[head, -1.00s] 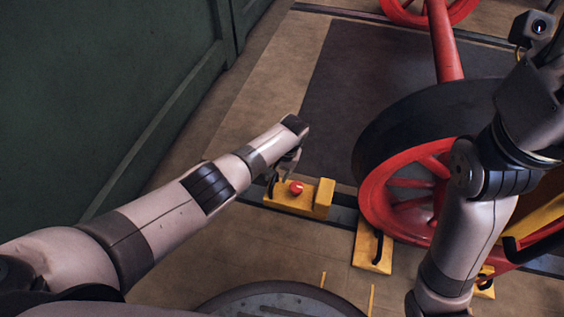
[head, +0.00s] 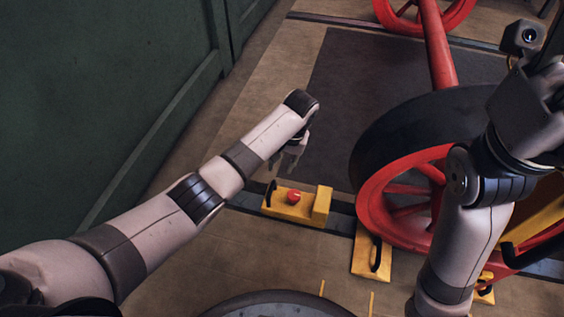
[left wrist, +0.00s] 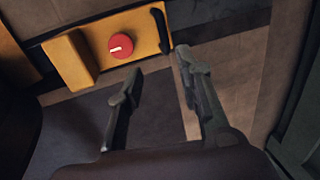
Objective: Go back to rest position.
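My left gripper (head: 288,158) hangs at the end of the left arm, above the floor just beyond a yellow block with a red knob (head: 293,196). In the left wrist view its two fingers (left wrist: 155,85) stand apart with nothing between them. The yellow block (left wrist: 90,60), its red knob (left wrist: 121,46) and its black handle (left wrist: 161,32) show there ahead of the fingers, not touched. My right arm rises at the right of the head view; its gripper fingers are not visible.
A red spoked wheel (head: 376,200) with a dark rim stands right of the yellow block. A second yellow block with a black handle (head: 364,257) lies by the wheel. A dark green wall (head: 95,90) is at the left. The dark floor mat (head: 345,75) beyond is clear.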

